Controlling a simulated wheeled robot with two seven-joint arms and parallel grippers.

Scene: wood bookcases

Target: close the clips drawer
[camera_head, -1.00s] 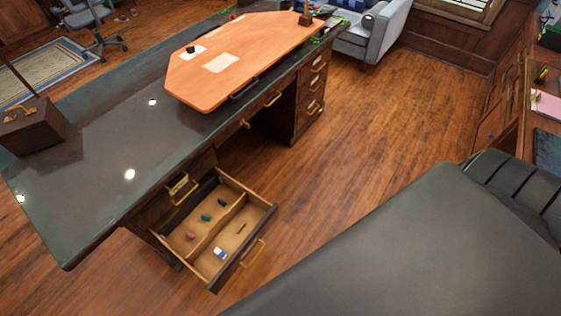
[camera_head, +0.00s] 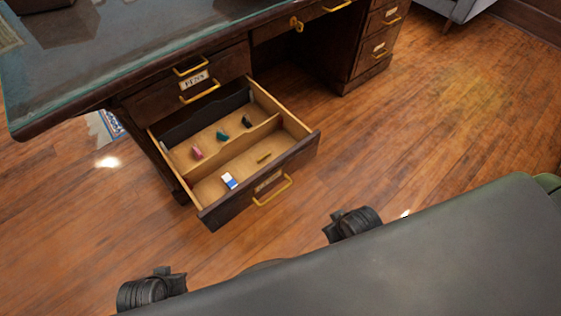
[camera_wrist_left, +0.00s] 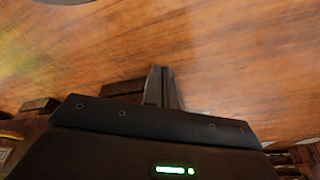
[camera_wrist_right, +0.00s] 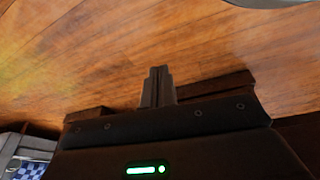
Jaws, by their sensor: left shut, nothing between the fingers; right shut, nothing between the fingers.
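An open drawer (camera_head: 299,152) sticks out from the dark wooden desk, below a drawer labelled PENS. Its own front label (camera_head: 268,182) is too small to read. Its brass handle (camera_head: 272,192) faces me. A divider (camera_head: 240,143) splits its inside, which holds several small items, including a blue-and-white eraser-like block (camera_head: 229,181). My left gripper (camera_wrist_left: 161,76) and my right gripper (camera_wrist_right: 158,76) are shut and empty, pointing over wooden floor in their wrist views. Neither gripper's fingers show in the head view, and I see no contact with the drawer.
The PENS drawer (camera_head: 195,85) above is shut. The desk's glossy top (camera_head: 120,45) overhangs at the upper left. Other shut drawers (camera_head: 383,30) stand at the right of the desk. Bare floor (camera_head: 420,130) lies to the right and in front of the drawer.

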